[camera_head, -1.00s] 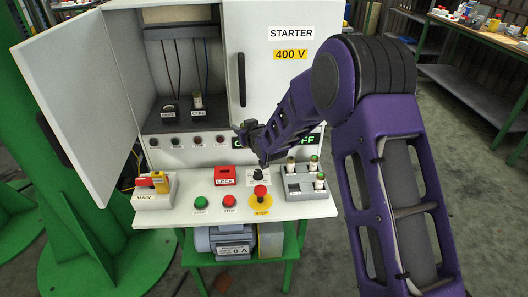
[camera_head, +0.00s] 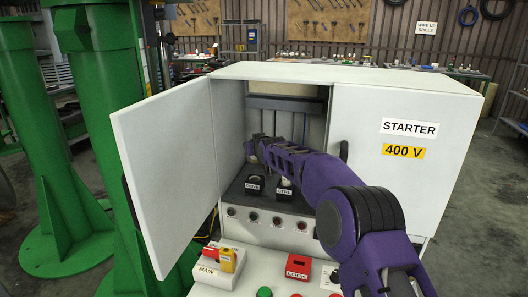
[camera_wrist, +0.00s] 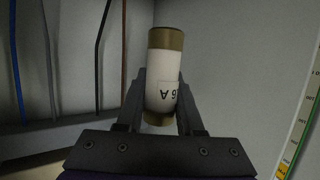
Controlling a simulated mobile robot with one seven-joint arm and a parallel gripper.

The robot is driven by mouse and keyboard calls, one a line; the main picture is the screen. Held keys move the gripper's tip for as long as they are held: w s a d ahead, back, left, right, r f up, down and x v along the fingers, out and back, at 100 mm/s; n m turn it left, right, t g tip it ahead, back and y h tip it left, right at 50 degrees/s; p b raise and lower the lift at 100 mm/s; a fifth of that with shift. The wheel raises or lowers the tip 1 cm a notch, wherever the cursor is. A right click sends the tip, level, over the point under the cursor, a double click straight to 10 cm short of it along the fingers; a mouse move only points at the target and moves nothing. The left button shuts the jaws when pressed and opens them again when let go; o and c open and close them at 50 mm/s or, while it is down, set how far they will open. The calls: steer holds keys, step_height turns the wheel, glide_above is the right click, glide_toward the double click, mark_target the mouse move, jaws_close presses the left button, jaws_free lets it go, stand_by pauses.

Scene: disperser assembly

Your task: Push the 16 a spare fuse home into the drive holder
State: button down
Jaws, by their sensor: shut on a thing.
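My gripper (camera_head: 257,148) is inside the open starter cabinet, above the drive holder (camera_head: 254,182) and apart from it. In the wrist view it is shut on a fuse (camera_wrist: 165,70), a pale cylinder with brass end caps. The fuse stands roughly upright between the fingers. Its label shows upside down and partly cut off, with "6 A" readable. The drive holder is a black block with a pale ring on top and seems empty.
The ctrl holder (camera_head: 284,187) stands just right of the drive holder, partly behind my arm. The open door (camera_head: 178,165) bounds the left, the closed STARTER door (camera_head: 400,190) the right. Wires (camera_wrist: 102,55) run down the cabinet's back wall. The red LOCK block (camera_head: 298,267) sits in front.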

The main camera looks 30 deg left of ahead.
steer(key=shift+a+r, duration=0.1)
stand_by(0.5)
steer(key=b, duration=0.4)
glide_above(253, 175)
steer(key=shift+w+a+f, duration=0.1)
steer(key=shift+a+f, duration=0.05)
steer(key=shift+f, duration=2.7)
steer(key=shift+b, duration=0.55)
steer(key=shift+f, duration=1.8)
steer(key=shift+c, duration=2.3)
jaws_free()
steer(key=shift+f, duration=0.1)
